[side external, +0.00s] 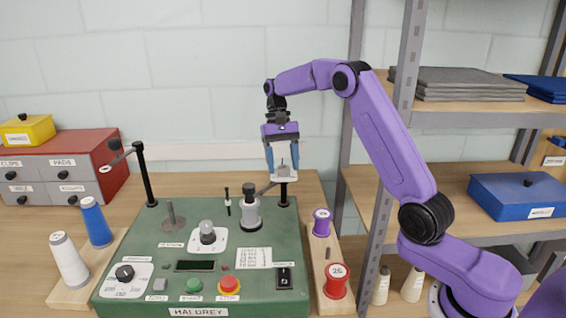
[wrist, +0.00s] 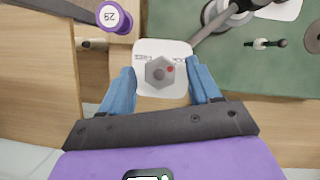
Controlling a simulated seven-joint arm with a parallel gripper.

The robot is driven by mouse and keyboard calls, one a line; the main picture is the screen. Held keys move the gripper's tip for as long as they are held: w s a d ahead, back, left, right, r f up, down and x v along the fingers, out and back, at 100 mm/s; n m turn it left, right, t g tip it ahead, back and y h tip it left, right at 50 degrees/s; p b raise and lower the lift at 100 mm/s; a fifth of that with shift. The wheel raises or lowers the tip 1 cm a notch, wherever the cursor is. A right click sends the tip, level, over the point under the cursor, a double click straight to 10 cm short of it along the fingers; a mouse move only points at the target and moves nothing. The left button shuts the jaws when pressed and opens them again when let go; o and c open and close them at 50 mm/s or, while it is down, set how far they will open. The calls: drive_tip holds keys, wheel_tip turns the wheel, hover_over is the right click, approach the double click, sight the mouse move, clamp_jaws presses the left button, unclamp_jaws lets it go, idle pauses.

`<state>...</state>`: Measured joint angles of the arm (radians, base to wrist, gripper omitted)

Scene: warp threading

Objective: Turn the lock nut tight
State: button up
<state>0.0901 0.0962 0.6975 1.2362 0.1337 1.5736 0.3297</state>
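My gripper (wrist: 162,71) is open, with one blue finger on each side of the nut and a visible gap to both. In the side external view my gripper (side external: 282,172) points down at the back right of the green panel (side external: 150,243). A grey part and a pale plate show between its fingers there; whether they touch is unclear.
A grey cylinder with a lever (side external: 249,210) stands left of my gripper, and a black post (side external: 149,178) is farther left. A purple spool (side external: 321,222) and a red spool (side external: 336,281) stand right of the panel. A metal shelf (side external: 398,120) is behind my arm.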

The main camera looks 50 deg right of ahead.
drive_tip(key=v, duration=0.7)
drive_tip(key=shift+r, duration=0.2)
idle(0.4)
idle(0.4)
drive_tip(key=s+a+n+t+h, duration=0.2)
drive_tip(key=s+a+n, duration=0.7)
drive_tip(key=s+a, duration=0.6)
drive_tip(key=s+d+f+n+t, duration=0.1)
drive_tip(key=s+f+n, duration=0.2)
drive_tip(key=s, duration=0.9)
drive_tip(key=s+d+f+n+t, duration=0.1)
drive_tip(key=s+f+n, duration=0.3)
drive_tip(key=s, duration=0.8)
drive_tip(key=n, duration=0.2)
drive_tip(key=shift+d+n, duration=0.2)
drive_tip(key=shift+n, duration=0.2)
